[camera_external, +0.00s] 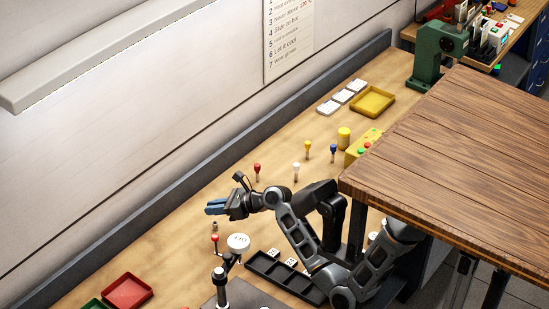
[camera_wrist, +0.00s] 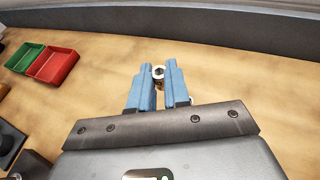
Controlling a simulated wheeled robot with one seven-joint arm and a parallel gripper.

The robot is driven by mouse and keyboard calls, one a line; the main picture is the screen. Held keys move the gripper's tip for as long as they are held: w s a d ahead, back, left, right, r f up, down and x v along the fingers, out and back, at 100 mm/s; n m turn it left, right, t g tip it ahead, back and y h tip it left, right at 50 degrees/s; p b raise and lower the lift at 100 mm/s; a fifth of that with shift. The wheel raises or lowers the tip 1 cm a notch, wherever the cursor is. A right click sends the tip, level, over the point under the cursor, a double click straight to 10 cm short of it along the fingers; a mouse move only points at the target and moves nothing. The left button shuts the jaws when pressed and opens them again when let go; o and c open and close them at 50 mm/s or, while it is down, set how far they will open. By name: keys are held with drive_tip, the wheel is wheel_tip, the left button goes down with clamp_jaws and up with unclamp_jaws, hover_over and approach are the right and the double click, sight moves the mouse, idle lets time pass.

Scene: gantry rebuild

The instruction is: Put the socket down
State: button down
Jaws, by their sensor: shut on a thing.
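My gripper (camera_external: 213,207) has blue fingers and reaches out over the wooden workbench toward the wall side. In the wrist view my gripper (camera_wrist: 158,84) is shut on a small metallic socket (camera_wrist: 158,73). The socket sits between the fingertips, and its round, ring-like end shows just past them. In the external view I cannot make out the held socket clearly. A small grey-brown piece (camera_external: 214,226) shows below the fingers there; I cannot tell what it is. The height of the socket above the bench is hard to judge.
A red tray (camera_external: 127,292) and a green tray (camera_wrist: 24,57) lie to the left. A red-topped tool (camera_external: 215,240), a round white dial (camera_external: 238,242) and a black compartment tray (camera_external: 285,276) are near the arm. Bare bench (camera_wrist: 115,75) surrounds the fingertips.

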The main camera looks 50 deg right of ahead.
drive_tip(key=s+d+r+n+g+y, duration=0.1)
drive_tip(key=s+d+n+g+y, duration=0.3)
drive_tip(key=s+n+g+y, duration=0.5)
drive_tip(key=n+h+p, duration=0.1)
hover_over(218, 256)
wheel_tip(218, 256, down, 6)
drive_tip(key=shift+f, duration=0.25)
drive_tip(key=shift+a+f, duration=0.1)
drive_tip(key=shift+f, duration=1.95)
drive_tip(key=shift+f, duration=0.1)
drive_tip(key=c, duration=1.1)
unclamp_jaws()
drive_tip(key=v, duration=1.2)
drive_tip(key=shift+s+r+b, duration=0.15)
drive_tip(key=shift+r+b, duration=0.1)
drive_tip(key=shift+b, duration=0.05)
